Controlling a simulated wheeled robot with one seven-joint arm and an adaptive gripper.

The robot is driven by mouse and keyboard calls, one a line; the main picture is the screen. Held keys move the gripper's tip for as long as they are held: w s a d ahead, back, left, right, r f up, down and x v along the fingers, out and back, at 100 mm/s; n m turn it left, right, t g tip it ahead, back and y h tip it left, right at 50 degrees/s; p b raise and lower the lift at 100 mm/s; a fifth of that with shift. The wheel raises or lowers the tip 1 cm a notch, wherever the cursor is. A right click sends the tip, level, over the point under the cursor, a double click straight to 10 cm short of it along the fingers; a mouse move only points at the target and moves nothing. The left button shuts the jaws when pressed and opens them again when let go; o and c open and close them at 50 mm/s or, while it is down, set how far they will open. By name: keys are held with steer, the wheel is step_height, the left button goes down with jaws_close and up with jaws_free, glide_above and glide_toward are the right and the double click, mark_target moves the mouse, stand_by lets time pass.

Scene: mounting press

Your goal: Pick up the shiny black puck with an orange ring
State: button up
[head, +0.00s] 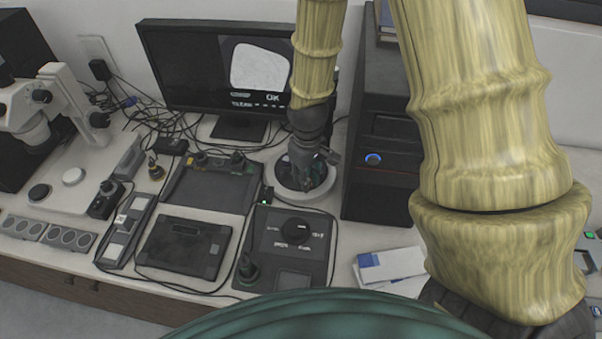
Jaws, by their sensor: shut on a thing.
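My gripper (304,183) reaches down over a round white-rimmed stand (330,186) in the middle of the head view, in front of the monitor. It is shut on a small dark thing low between the fingers. The fingers hide most of that thing, and I cannot make out an orange ring on it. A black puck (39,192) lies at the far left beside a pale puck (73,176); no orange ring shows on it at this size.
A monitor (190,60) stands behind and a black computer tower (375,190) close to the right. Dark panels (185,247) and a control box (292,240) lie in front, with cables around them. A microscope (40,105) stands at left. Blue-and-white papers (392,264) lie at right.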

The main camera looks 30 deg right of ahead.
steer(key=s+a+r, duration=0.1)
steer(key=s+a, duration=0.1)
steer(key=s, duration=0.7)
steer(key=shift+r, duration=0.1)
steer(key=s+p, duration=0.1)
steer(key=p, duration=0.2)
steer(key=s+p, duration=0.1)
steer(key=p, duration=0.2)
steer(key=shift+s+a, duration=0.1)
steer(key=shift+a, duration=0.15)
